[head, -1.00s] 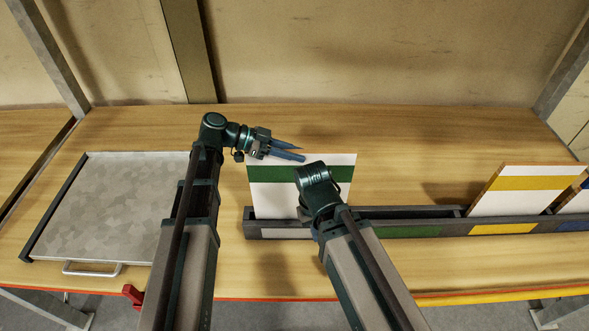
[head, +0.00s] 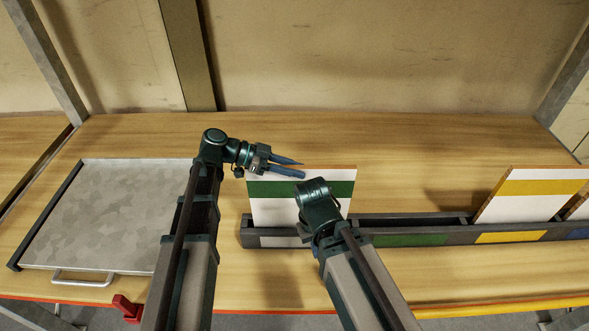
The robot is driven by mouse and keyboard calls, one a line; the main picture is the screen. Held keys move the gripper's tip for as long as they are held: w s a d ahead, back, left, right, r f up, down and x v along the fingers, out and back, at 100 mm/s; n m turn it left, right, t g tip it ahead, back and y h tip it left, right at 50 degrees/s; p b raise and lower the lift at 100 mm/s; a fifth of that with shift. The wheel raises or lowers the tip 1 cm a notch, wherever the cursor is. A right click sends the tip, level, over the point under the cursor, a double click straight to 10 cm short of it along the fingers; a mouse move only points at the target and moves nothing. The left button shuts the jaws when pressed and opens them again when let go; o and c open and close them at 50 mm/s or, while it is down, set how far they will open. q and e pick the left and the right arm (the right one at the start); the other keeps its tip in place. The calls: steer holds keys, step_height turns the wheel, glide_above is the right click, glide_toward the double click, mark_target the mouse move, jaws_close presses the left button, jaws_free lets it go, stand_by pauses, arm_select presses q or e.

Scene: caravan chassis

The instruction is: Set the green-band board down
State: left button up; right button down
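The green-band board (head: 270,210) is white with a green stripe and a thin brown top edge. It stands near upright at the left end of the dark rack (head: 400,228), behind the white label; its foot is hidden by the rack's front wall. My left gripper (head: 300,168) is at its top edge, its two fingers apart, one above the edge line and one across the board's face. Whether they touch it cannot be told. My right wrist (head: 319,203) covers the board's lower right; the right gripper's fingers are hidden behind it.
The rack's front carries white, green (head: 410,240), yellow and blue labels. A yellow-band board (head: 525,200) leans at the right, with another partly cut off beyond. A grey tray (head: 105,215) with a handle lies at the left. The table behind the rack is clear.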

arm_select(q)
steer(key=o, duration=0.3)
steer(key=shift+r, duration=0.1)
steer(key=shift+a+r+p, duration=0.1)
steer(key=shift+r+p, duration=0.15)
steer(key=shift+p, duration=0.05)
steer(key=p+v, duration=0.4)
steer(key=v, duration=0.6)
steer(key=shift+a+r, duration=0.1)
steer(key=shift+a, duration=0.1)
steer(key=shift+a+r, duration=0.15)
steer(key=shift+a, duration=0.45)
steer(key=shift+a, duration=0.1)
